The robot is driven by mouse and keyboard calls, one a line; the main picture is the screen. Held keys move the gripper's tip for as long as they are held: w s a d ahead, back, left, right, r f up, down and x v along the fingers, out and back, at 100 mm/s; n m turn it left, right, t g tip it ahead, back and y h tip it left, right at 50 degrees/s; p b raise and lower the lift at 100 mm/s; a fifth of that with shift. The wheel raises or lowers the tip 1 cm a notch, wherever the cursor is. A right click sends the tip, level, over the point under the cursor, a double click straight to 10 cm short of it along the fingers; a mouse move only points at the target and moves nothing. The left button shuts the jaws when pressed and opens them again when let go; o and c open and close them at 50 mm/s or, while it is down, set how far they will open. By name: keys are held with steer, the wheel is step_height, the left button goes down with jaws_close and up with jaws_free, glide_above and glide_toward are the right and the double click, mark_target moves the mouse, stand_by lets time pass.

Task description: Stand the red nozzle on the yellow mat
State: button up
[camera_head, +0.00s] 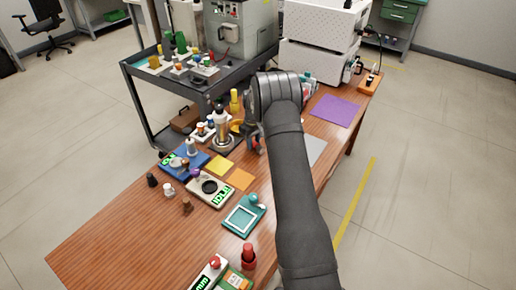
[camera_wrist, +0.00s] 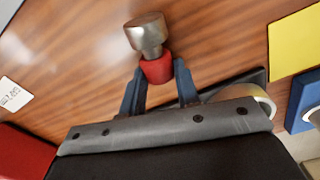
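In the wrist view the red nozzle (camera_wrist: 157,69), a red collar with a shiny metal head, sits between the two blue-grey fingertips of my gripper (camera_wrist: 159,70). The fingers appear to be shut on its red part. The metal head points away from the gripper; whether its far end touches the table cannot be told. The yellow mat (camera_wrist: 295,43) lies flat at the upper right of the wrist view, apart from the nozzle. In the head view the yellow mat (camera_head: 219,166) lies left of my arm, beside an orange mat (camera_head: 241,179). My arm largely hides the gripper there.
Blue tray (camera_head: 184,161), scale (camera_head: 210,189) and teal frame (camera_head: 243,217) stand near the mats. A red-topped piece (camera_head: 248,256) stands at the front. A purple mat (camera_head: 335,110) lies at the right. The wooden table's left front (camera_head: 125,232) is clear.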

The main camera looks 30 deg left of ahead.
mark_target(255, 142)
steer(key=shift+c, duration=0.5)
steer(key=shift+r, duration=0.45)
steer(key=r, duration=0.4)
steer(key=shift+w+d, duration=0.15)
steer(key=shift+d, duration=0.25)
steer(key=w+d+r, duration=0.2)
steer(key=d+r, duration=0.4)
steer(key=d, duration=0.5)
steer(key=s+d+f+m, duration=0.1)
steer(key=d+m, duration=0.4)
steer(key=d, duration=0.7)
steer(key=s+d+f+m, duration=0.2)
steer(key=d+f+m, duration=0.2)
steer(key=d, duration=0.8)
steer(key=s+d+f+m, duration=0.2)
steer(key=d+m, duration=0.4)
steer(key=d, duration=0.6)
steer(key=shift+d+f, duration=0.25)
steer(key=shift+f, duration=0.3)
steer(key=shift+a, duration=0.1)
